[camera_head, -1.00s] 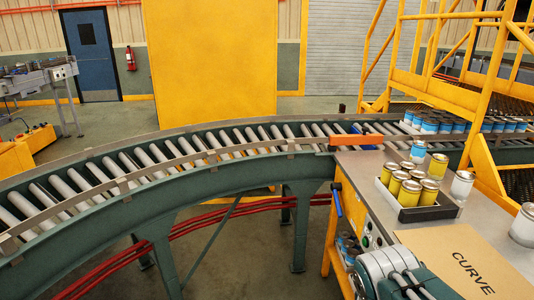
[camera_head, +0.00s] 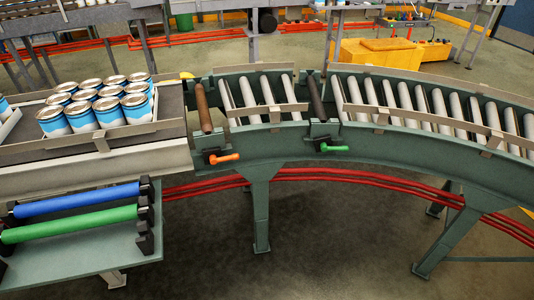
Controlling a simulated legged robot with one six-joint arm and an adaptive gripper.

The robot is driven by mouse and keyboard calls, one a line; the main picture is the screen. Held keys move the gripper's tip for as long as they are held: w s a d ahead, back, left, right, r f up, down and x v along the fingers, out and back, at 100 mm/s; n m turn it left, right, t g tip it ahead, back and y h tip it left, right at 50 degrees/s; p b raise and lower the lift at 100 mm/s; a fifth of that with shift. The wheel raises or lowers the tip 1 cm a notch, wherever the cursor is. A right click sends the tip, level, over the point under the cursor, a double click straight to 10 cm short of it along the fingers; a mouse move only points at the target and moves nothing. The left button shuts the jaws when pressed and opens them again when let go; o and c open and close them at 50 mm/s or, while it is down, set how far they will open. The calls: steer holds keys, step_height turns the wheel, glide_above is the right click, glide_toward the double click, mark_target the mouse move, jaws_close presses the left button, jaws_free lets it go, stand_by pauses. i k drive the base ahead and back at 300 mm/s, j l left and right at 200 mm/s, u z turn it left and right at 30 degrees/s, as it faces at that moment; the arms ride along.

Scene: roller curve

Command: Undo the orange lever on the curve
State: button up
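An orange lever (camera_head: 224,158) sits on the near side of the green roller curve (camera_head: 430,160), at its left end. It points to the right and lies nearly level. A brown roller (camera_head: 202,106) runs across the curve just behind it. A green lever (camera_head: 334,147) sits further right, below a black roller (camera_head: 316,98), and also points right. My gripper is not in this view.
Blue and white cans (camera_head: 98,103) stand on the conveyor (camera_head: 160,128) at the left. A lower green shelf (camera_head: 90,262) holds a blue roller (camera_head: 76,199) and a green roller (camera_head: 68,224). Red pipes (camera_head: 340,175) run under the curve. The floor (camera_head: 330,240) in front is clear.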

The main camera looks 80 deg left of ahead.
mark_target(212, 159)
steer(key=k+j+u, duration=0.15)
steer(key=k+u, duration=0.2)
steer(key=k, duration=0.4)
steer(key=u, duration=2.3)
steer(key=i+j, duration=0.1)
steer(key=i, duration=0.4)
steer(key=i+j+z, duration=0.1)
steer(key=i, duration=0.35)
